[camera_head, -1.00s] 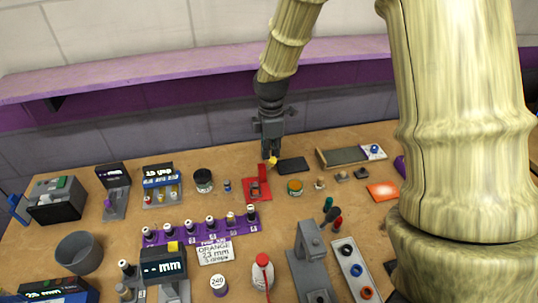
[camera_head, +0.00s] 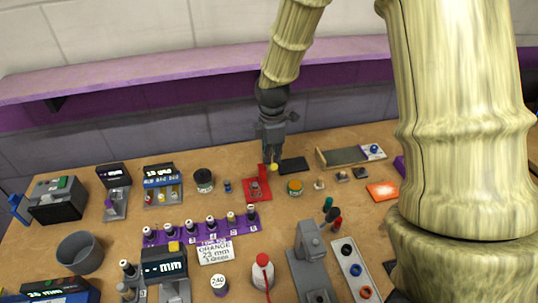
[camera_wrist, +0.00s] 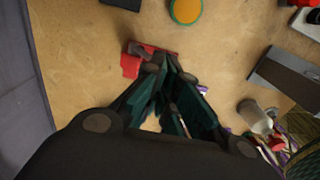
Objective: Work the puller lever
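The puller looks to be the red device (camera_head: 257,189) on the bench, with a grey part on its base and a red upright piece at its back. In the wrist view the red device (camera_wrist: 131,66) shows just past the fingers, partly covered by them. My gripper (camera_head: 271,163) points down at the device's back right, close to the red upright. A small yellow piece (camera_head: 273,168) shows at the fingertips; I cannot tell whether it is held. In the wrist view my gripper's fingers (camera_wrist: 165,62) converge closely at the tips. Any contact with the lever is hidden.
A black flat block (camera_head: 294,165) lies right of the gripper, and an orange-topped tin (camera_head: 295,188) stands right of the red device. A dark round pot (camera_head: 203,181) stands to the left. A purple rack (camera_head: 200,232) of bottles is in front. The wall is close behind.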

